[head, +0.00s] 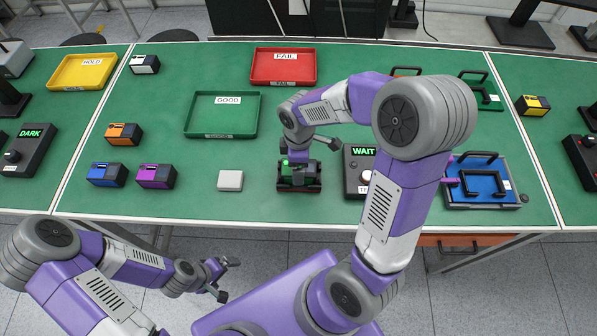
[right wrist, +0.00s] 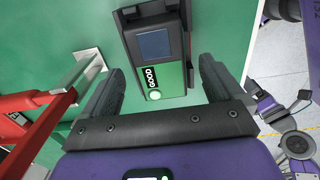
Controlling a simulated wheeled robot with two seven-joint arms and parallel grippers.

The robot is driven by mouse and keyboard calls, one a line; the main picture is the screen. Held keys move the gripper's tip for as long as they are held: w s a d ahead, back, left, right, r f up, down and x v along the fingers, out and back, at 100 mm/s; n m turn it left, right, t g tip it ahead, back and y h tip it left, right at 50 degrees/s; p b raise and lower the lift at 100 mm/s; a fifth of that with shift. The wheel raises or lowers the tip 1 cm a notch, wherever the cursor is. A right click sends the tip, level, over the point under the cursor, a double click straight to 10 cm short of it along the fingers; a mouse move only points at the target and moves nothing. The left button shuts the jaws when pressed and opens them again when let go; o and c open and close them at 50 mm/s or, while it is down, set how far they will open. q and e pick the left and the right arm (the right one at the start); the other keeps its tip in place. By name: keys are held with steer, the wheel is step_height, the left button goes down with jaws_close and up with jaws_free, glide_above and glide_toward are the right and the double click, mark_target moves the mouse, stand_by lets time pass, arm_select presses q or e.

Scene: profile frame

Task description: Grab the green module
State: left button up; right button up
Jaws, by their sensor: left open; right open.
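The green module (right wrist: 172,78) shows in the right wrist view with a dark screen, a GOOD label and a lit round light. In the head view the green module (head: 285,164) is partly hidden by my right gripper (head: 299,176), at a black and red holder (head: 298,188). In the right wrist view the two fingers of my right gripper (right wrist: 160,68) are apart, one to each side of the module's near end. I cannot tell whether they touch it. My left gripper (head: 226,279) is open and empty, in front of the table's near edge.
A tester reading WAIT (head: 355,185) stands just right of the holder. A pale grey block (head: 230,180) lies to its left. Behind are the green GOOD tray (head: 221,131) and red FAIL tray (head: 284,84). A blue tray (head: 482,203) with black handles is at right.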

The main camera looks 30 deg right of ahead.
steer(key=shift+f, duration=0.9)
steer(key=shift+c, duration=0.4)
steer(key=c, duration=1.2)
step_height(320, 180, up, 10)
steer(key=p, duration=0.2)
